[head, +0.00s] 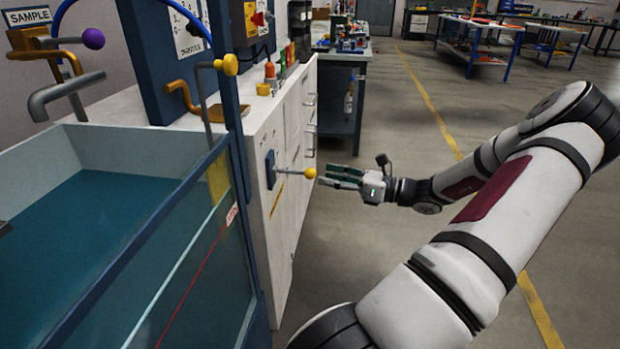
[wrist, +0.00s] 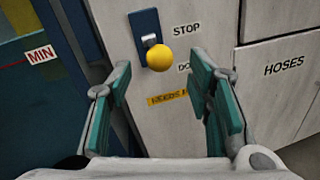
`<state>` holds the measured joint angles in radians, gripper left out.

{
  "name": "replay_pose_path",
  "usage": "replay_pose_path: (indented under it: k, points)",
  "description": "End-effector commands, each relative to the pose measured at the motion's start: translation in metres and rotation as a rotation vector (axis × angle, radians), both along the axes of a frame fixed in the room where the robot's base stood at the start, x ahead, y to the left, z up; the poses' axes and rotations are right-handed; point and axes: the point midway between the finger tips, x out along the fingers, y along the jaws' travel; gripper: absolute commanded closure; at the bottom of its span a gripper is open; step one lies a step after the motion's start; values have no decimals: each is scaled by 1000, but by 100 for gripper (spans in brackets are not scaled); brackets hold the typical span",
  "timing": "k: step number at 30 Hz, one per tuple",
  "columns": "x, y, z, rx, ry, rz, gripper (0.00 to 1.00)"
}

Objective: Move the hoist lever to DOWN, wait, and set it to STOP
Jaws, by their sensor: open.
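The hoist lever is a thin metal rod with a yellow ball knob (head: 309,173) on a blue plate (head: 270,169) on the white cabinet's side. In the head view the rod sticks out roughly level towards my gripper (head: 340,178). In the wrist view the yellow knob (wrist: 159,59) is ahead, between and just beyond the two green fingers of my gripper (wrist: 160,88). The gripper is open and empty, and I see no clear contact. The STOP label (wrist: 186,29) is right of the plate. A lower label, partly hidden by a finger, shows "DO" (wrist: 183,68).
A blue-framed water tank (head: 120,250) with a MIN mark (wrist: 41,54) stands left of the lever. Cabinet drawers, one marked HOSES (wrist: 289,65), are on the right. A yellow label (wrist: 167,98) sits below the lever. The floor right of the cabinet is open.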

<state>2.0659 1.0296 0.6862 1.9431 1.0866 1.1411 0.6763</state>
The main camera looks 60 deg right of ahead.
Motion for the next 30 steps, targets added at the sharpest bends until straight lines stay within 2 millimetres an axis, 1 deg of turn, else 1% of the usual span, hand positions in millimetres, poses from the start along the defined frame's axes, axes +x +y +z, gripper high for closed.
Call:
replay_pose_path:
  k: [1, 3, 9, 15, 22, 23, 24, 26, 27, 28, 29, 30]
  points:
    - [10, 3, -2, -1, -1, 3, 54]
    - [22, 5, -2, -1, -1, 3, 54]
    - [48, 10, -1, -1, -1, 2, 54]
    - [57, 12, 0, -1, 1, 1, 54]
    - [57, 12, 0, -1, 1, 1, 54]
    - [57, 12, 0, -1, 1, 1, 56]
    - [57, 12, 0, -1, 1, 1, 65]
    - [57, 12, 0, -1, 1, 1, 78]
    - [57, 12, 0, -1, 1, 1, 88]
    - [57, 12, 0, -1, 1, 1, 94]
    - [57, 12, 0, -1, 1, 1, 100]
    - [57, 11, 0, -1, 1, 1, 100]
